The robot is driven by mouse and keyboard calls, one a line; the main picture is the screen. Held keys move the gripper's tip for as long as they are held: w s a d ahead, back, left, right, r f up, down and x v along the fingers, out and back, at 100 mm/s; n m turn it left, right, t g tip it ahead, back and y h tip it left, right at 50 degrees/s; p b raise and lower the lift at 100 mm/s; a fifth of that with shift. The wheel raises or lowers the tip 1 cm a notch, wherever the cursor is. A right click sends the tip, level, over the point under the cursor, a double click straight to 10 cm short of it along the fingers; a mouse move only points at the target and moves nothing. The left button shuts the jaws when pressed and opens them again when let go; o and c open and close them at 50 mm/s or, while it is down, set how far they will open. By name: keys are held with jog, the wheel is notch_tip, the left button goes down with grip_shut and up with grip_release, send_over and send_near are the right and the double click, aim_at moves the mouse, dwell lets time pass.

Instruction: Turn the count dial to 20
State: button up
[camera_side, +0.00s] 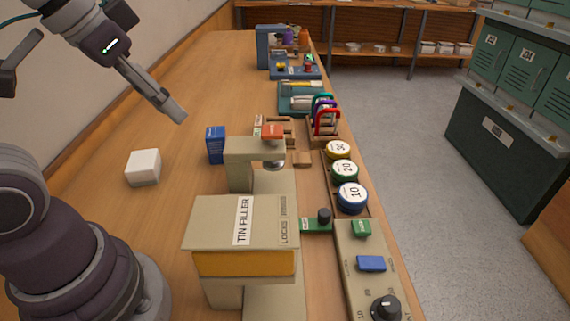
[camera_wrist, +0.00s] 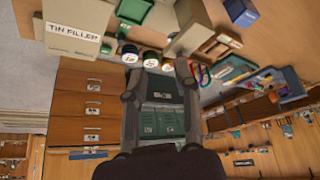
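The count dial (camera_side: 386,307) is a black round knob on a beige panel (camera_side: 362,287), low at the right of the side view, partly cut by the bottom edge. Small numbers ring it; 10 and 20 seem to be on its left side. A pale mark shows on the knob, but I cannot tell which number it points to. I cannot make out the dial in the wrist view. My gripper (camera_side: 175,112) is in the air over the wooden counter, far up and left of the dial. In the wrist view its two fingers (camera_wrist: 157,74) stand apart with nothing between them.
The beige tin filler (camera_side: 215,222) stands between my arm and the panel. Numbered tins (camera_side: 351,196) stand behind. A white block (camera_side: 143,168) and blue box (camera_side: 215,144) are left.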

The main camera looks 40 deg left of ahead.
jog(key=o, duration=0.4)
jog(key=w+d+r+n, duration=0.4)
jog(key=shift+w+r+g, duration=0.1)
jog(key=shift+w+g, duration=0.25)
jog(key=shift+g, duration=0.05)
jog(key=n+g+h, duration=0.4)
jog(key=n+g, duration=0.1)
jog(key=n, duration=0.9)
send_over(391, 303)
jog(key=a, duration=0.4)
notch_tip(391, 303, down, 3)
jog(key=shift+h, duration=0.3)
jog(key=a+x, duration=0.1)
jog(key=x, duration=0.6)
jog(key=a+f+x, duration=0.1)
jog(key=a+x, duration=0.1)
jog(key=x, duration=0.6)
jog(key=a+f+x, duration=0.1)
jog(key=a+x, duration=0.1)
jog(key=x, duration=0.5)
jog(key=shift+w+d+f, duration=0.1)
jog(key=shift+w+f, duration=0.1)
jog(key=shift+f, duration=0.15)
grip_shut()
